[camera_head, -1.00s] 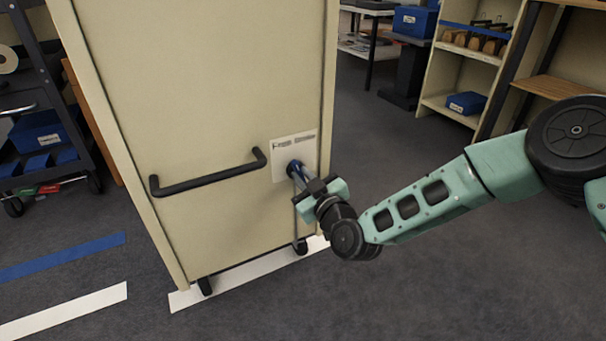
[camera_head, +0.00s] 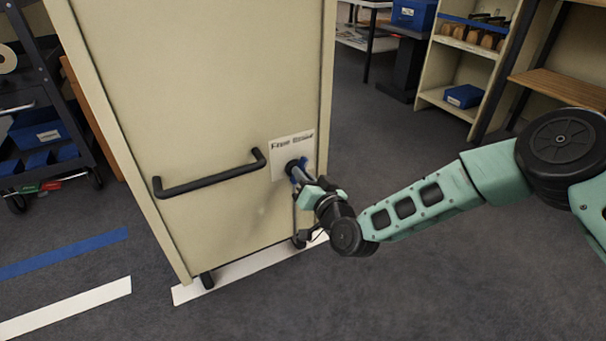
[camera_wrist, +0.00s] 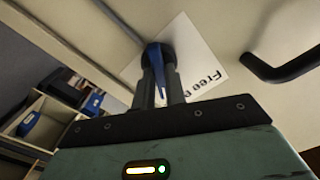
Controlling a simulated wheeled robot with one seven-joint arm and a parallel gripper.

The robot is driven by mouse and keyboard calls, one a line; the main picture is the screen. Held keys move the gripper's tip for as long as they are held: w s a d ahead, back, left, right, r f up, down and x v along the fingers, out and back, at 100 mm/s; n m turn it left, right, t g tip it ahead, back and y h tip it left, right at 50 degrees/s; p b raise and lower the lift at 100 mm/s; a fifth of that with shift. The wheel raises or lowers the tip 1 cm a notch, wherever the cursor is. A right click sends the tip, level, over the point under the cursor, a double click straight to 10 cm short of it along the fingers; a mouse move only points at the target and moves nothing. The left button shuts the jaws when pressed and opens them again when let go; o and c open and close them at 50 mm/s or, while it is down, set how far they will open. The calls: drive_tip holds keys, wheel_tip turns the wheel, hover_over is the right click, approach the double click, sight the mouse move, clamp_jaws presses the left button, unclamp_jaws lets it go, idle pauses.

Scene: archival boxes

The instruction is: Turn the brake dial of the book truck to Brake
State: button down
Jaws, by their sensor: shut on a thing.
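The book truck (camera_head: 215,95) is a tall cream panel with a black bar handle (camera_head: 210,180). The brake dial (camera_head: 295,167) sits on a white label plate (camera_head: 308,143) marked "Free" and a second, blurred word. My gripper (camera_head: 302,178) is shut on the dial, seen from the front right. In the wrist view the dial's dark hub and blue pointer (camera_wrist: 157,60) show between the two fingers (camera_wrist: 160,88). The label (camera_wrist: 200,65) there reads "Free" with the rest cut off. The fingers hide part of the dial, and the exact mark it points at cannot be told.
White floor tape (camera_head: 240,275) runs under the truck's casters. A dark cart (camera_head: 45,120) with blue boxes stands at left. Shelves (camera_head: 470,75) stand at back right. The floor (camera_head: 450,270) at front right is clear.

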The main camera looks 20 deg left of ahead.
drive_tip(key=shift+m, duration=0.5)
drive_tip(key=c, duration=1.4)
unclamp_jaws()
drive_tip(key=shift+c, duration=0.2)
drive_tip(key=p+v, duration=0.6)
drive_tip(key=v, duration=1.1)
drive_tip(key=shift+d+p, duration=0.25)
drive_tip(key=shift+p, duration=0.05)
drive_tip(key=shift+s, duration=0.1)
